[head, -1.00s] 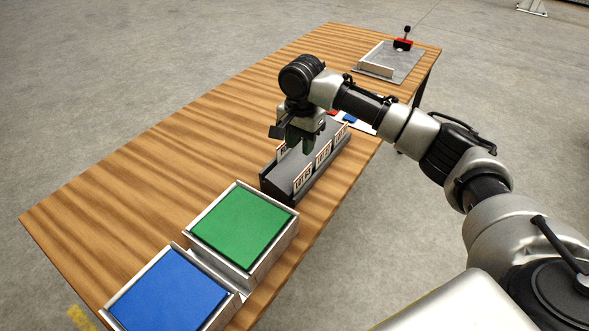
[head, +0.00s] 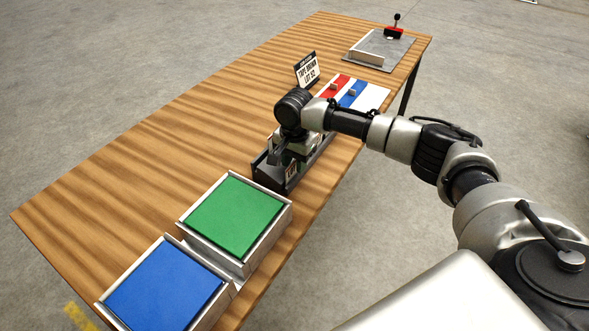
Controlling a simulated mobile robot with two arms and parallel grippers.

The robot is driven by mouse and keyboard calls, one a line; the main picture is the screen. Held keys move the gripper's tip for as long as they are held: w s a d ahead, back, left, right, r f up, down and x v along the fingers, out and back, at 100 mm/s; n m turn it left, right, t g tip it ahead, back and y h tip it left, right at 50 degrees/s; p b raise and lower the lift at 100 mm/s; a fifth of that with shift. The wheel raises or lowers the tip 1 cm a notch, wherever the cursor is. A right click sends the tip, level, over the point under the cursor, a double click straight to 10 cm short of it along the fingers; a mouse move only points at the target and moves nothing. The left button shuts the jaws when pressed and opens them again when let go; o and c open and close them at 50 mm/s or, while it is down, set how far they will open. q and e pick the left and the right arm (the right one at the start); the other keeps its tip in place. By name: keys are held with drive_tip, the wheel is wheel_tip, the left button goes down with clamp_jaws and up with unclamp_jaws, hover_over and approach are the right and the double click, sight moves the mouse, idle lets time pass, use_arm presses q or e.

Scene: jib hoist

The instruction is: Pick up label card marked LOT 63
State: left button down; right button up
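A dark card rack (head: 262,177) stands near the table's right edge. A white label card (head: 291,170) stands in it, partly covered, its print too small to read. My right gripper (head: 284,157) is down at the rack, right by this card. My wrist and the rack hide the fingertips, so I cannot tell whether it grips a card. The other cards in the rack are hidden behind my arm. I cannot make out LOT 63 on any card. My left gripper is out of view.
Green (head: 236,215) and blue (head: 165,285) trays sit nearer on the wooden table (head: 130,180). Behind the rack are a sign reading TAPE BROWN LOT 52 (head: 307,72) and a red, white and blue board (head: 352,93). A grey plate (head: 385,45) lies at the far end. The table's left is clear.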

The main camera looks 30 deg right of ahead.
clamp_jaws()
drive_tip(key=shift+r, duration=0.1)
